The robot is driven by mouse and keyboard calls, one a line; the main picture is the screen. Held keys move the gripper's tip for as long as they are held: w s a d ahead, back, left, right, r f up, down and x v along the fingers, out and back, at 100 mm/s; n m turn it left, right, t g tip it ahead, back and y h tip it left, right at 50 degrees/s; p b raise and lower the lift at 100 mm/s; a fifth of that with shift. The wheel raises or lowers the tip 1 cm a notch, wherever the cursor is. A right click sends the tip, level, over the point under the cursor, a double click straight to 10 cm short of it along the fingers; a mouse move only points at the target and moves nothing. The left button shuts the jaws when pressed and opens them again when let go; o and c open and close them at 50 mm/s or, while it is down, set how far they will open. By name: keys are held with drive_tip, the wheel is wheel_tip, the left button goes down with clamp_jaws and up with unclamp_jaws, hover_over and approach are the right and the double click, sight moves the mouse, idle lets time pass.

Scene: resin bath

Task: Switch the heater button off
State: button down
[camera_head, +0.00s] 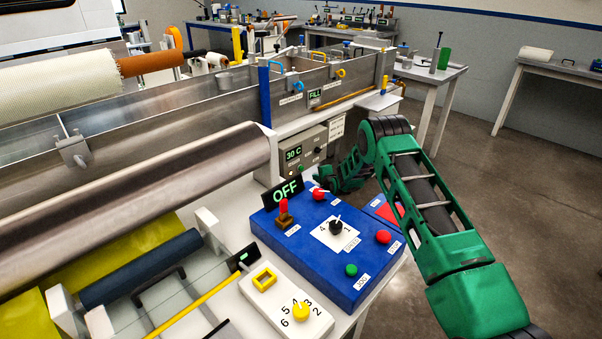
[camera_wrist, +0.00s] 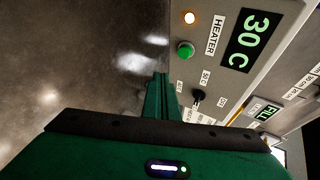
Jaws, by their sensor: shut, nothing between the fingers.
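The heater panel (camera_head: 305,150) is a grey box on the side of the bath with a green "30 C" display (camera_head: 294,154). In the wrist view the display (camera_wrist: 247,40) sits beside the HEATER label (camera_wrist: 215,35). The green heater button (camera_wrist: 185,49) is next to that label, with a glowing orange-white lamp (camera_wrist: 189,17) above it. My gripper (camera_wrist: 160,77) is shut and empty. Its tips appear just below and left of the button in the picture; I cannot tell whether they touch anything. In the head view my gripper (camera_head: 322,183) is in front of the panel's lower right.
A black knob (camera_wrist: 198,95) is on the same panel, close to my fingers. A blue control box (camera_head: 310,260) with an OFF display (camera_head: 287,191), red and green buttons stands below my arm. A large metal roller (camera_head: 150,200) lies left. Open floor is on the right.

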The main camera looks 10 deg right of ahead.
drive_tip(key=shift+w+a, duration=0.7)
drive_tip(key=shift+w, duration=0.3)
drive_tip(key=shift+w+a, duration=0.7)
drive_tip(key=shift+w, duration=0.25)
drive_tip(key=shift+w+a, duration=0.1)
idle(0.6)
drive_tip(key=shift+w+a+r, duration=0.1)
drive_tip(key=shift+w+a, duration=0.05)
drive_tip(key=shift+w, duration=0.1)
drive_tip(key=shift+w+a, duration=0.3)
drive_tip(key=shift+w, duration=0.05)
idle(1.2)
drive_tip(key=shift+d, duration=0.1)
drive_tip(key=shift+s+d, duration=0.4)
drive_tip(key=shift+s, duration=0.35)
drive_tip(key=shift+s+d, duration=0.75)
drive_tip(key=shift+s, duration=0.25)
drive_tip(key=shift+s+d, duration=0.75)
drive_tip(key=shift+s, duration=0.25)
